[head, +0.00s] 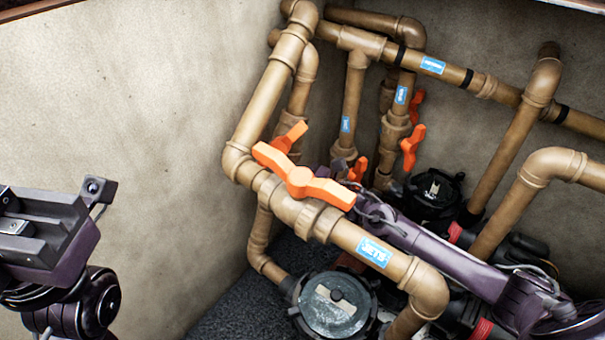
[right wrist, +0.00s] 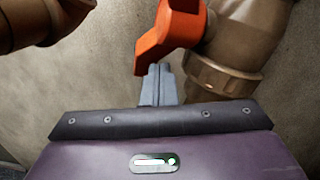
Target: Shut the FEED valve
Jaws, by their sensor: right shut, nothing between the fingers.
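Several orange valve handles sit on tan pipes. The nearest, a large handle (head: 303,182), lies on the front pipe, whose blue label (head: 375,251) seems to read JETS. Behind it are smaller orange handles (head: 412,146) and (head: 357,169) on upright pipes with blue labels (head: 401,95) too small to read, so I cannot tell which is FEED. My right arm reaches in behind the front pipe, which partly hides it. In the right wrist view my right gripper (right wrist: 158,72) is shut and empty, its tips close to an orange handle (right wrist: 170,38); contact is unclear. My left gripper (head: 42,232) is at the left edge, away from the pipes.
A round-lidded pump (head: 338,305) stands below, with another dark pump (head: 435,190) behind. A horizontal pipe (head: 455,75) runs along the back wall.

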